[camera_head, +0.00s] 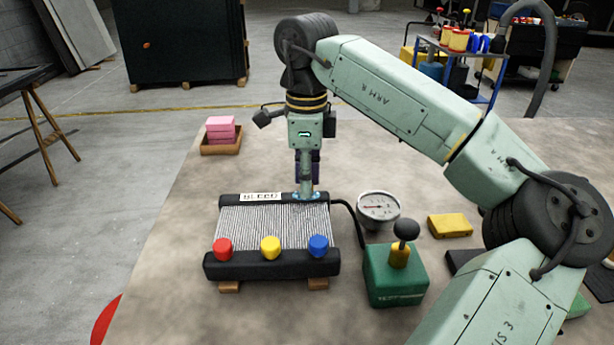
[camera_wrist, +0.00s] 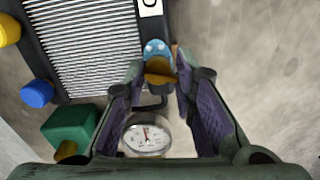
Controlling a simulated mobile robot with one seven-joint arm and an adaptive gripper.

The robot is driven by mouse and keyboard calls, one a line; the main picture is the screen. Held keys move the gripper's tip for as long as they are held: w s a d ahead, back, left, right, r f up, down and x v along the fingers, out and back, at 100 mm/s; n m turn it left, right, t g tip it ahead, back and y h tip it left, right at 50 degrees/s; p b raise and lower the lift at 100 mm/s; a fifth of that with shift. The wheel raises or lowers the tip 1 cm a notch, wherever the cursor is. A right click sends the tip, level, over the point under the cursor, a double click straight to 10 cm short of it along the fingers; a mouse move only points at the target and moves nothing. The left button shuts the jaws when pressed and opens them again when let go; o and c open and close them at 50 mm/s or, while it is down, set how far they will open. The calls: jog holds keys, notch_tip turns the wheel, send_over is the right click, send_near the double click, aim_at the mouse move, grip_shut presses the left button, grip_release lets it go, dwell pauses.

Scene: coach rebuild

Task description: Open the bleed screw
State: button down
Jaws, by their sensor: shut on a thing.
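The radiator core (camera_head: 275,225) lies on the bench with black end tanks and a white label on its far tank. In the wrist view its fins (camera_wrist: 85,45) fill the upper left. The bleed screw (camera_wrist: 159,72) is a small brass-coloured piece by a light-blue fitting (camera_wrist: 156,48) at the tank's end. My gripper (camera_head: 307,192) points straight down at the right part of the far tank. In the wrist view my gripper (camera_wrist: 160,68) has its fingertips on either side of the bleed screw, shut on it. The head view mostly hides the screw behind the fingers.
Red (camera_head: 223,248), yellow (camera_head: 270,246) and blue (camera_head: 318,245) caps stand on the near tank. A gauge (camera_head: 378,207) and a green box with a black knob (camera_head: 394,275) stand close on the right. A wooden tray with pink blocks (camera_head: 221,128) is at left. Bench left of the radiator is clear.

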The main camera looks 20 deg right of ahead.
jog(key=shift+a+n, duration=0.1)
jog(key=shift+n, duration=1)
jog(key=shift+s, duration=0.1)
jog(key=c, duration=1.4)
grip_release()
jog(key=shift+o, duration=0.2)
notch_tip(320, 180, up, 12)
